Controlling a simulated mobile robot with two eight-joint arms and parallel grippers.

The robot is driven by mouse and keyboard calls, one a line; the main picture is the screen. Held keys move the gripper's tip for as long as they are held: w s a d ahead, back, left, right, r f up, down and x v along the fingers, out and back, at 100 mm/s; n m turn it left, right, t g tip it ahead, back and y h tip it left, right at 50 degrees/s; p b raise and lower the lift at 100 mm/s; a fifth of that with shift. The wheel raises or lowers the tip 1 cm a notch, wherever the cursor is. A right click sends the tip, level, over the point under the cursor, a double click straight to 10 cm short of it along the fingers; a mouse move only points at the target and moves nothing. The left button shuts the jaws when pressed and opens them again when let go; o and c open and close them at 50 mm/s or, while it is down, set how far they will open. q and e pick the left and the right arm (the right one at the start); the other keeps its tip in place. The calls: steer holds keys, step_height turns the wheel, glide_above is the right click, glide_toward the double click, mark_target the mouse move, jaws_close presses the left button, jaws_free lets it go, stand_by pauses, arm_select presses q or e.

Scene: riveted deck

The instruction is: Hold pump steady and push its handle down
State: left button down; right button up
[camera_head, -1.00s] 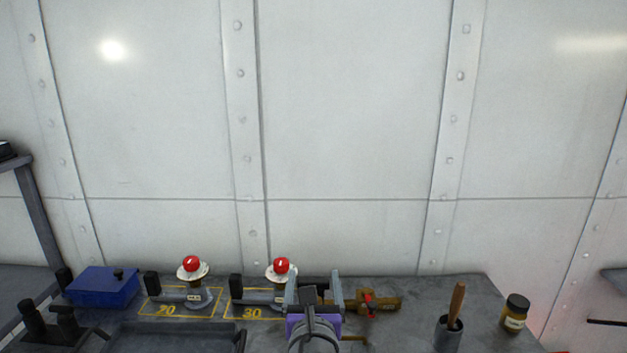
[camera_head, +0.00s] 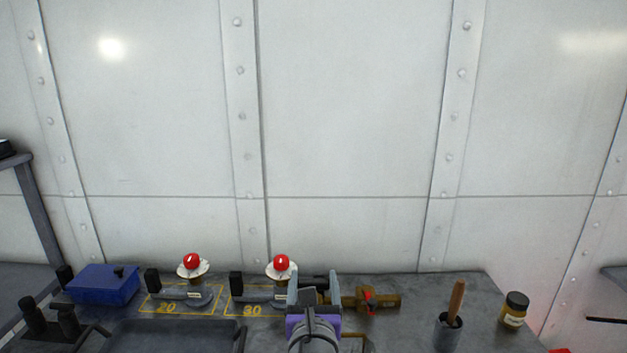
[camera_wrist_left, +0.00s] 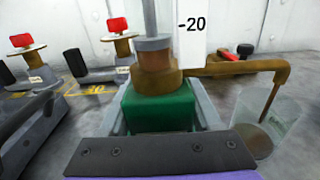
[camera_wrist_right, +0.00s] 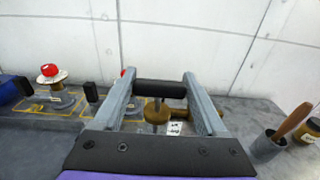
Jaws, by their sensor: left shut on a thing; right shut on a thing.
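The pump shows in the left wrist view with a green body (camera_wrist_left: 160,108), a brass collar (camera_wrist_left: 155,75) and a grey rod rising from it. Its brass spout (camera_wrist_left: 240,68) reaches right and bends down into a clear beaker (camera_wrist_left: 265,130). My left gripper (camera_wrist_left: 162,100) is shut on the green body, one finger on each side. The black bar handle (camera_wrist_right: 160,88) lies crosswise in my right gripper (camera_wrist_right: 160,95), which is shut on it above the brass part. In the head view the right gripper (camera_head: 315,290) hides most of the pump; the left gripper is not seen there.
A white plate marked -20 (camera_wrist_left: 190,40) stands behind the pump. Left are two red-topped devices (camera_head: 193,264) (camera_head: 281,266) on yellow-marked spots and a blue box (camera_head: 103,285). Right are a brass valve with red lever (camera_head: 372,300), a brush cup (camera_head: 448,335) and a jar (camera_head: 514,309).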

steer(key=shift+f, duration=0.35)
steer(key=o, duration=1.3)
steer(key=shift+c, duration=0.2)
steer(key=s, duration=1.2)
steer(key=shift+r, duration=2.85)
